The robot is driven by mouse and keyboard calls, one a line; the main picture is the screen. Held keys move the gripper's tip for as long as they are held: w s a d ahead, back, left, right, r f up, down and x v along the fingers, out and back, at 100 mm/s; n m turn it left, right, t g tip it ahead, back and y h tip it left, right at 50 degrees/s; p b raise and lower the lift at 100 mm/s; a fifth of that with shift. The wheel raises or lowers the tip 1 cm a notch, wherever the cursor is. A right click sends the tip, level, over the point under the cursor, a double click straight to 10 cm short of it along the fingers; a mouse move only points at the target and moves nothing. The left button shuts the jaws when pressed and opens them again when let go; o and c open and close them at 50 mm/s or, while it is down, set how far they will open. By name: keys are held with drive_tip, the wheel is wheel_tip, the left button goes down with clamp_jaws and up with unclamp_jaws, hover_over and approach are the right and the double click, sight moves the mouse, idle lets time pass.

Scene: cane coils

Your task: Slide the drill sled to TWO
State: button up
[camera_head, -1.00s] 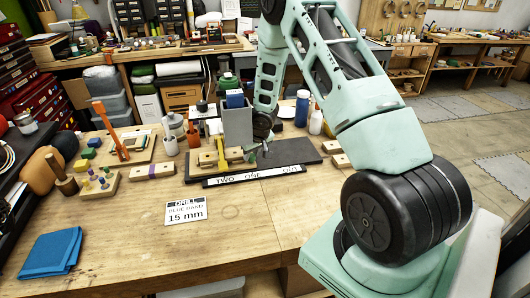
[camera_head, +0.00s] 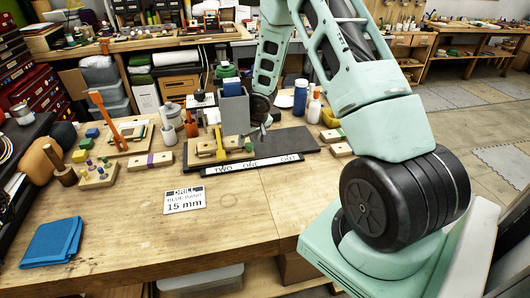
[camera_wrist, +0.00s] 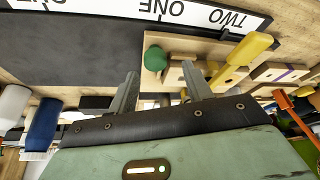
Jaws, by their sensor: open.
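The drill sled is a pale wooden block (camera_head: 203,160) with a yellow upright handle (camera_head: 220,143), standing on the dark board (camera_head: 290,143) behind the white strip (camera_head: 252,165) marked TWO, ONE and OUT. It lies at the strip's left part, by TWO and ONE. In the wrist view the yellow handle (camera_wrist: 240,58) is near TWO, and a green knob (camera_wrist: 155,59) is on the wood near ONE. My gripper (camera_wrist: 160,85) is open, with the green knob just beyond its fingertips; no contact shows. In the head view my gripper (camera_head: 263,132) is small and partly hidden.
A grey bin (camera_head: 236,112) stands close behind the sled. A blue bottle (camera_head: 300,98) and a white bottle (camera_head: 314,108) stand behind the board. A card reading blue band 15 mm (camera_head: 184,200) lies in front on clear bench top.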

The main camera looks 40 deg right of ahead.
drive_tip(key=s+a+b, duration=0.2)
drive_tip(key=s+b, duration=0.4)
drive_tip(key=s, duration=0.6)
drive_tip(key=shift+r, duration=0.15)
drive_tip(key=shift+s+d, duration=0.1)
drive_tip(key=shift+s, duration=0.05)
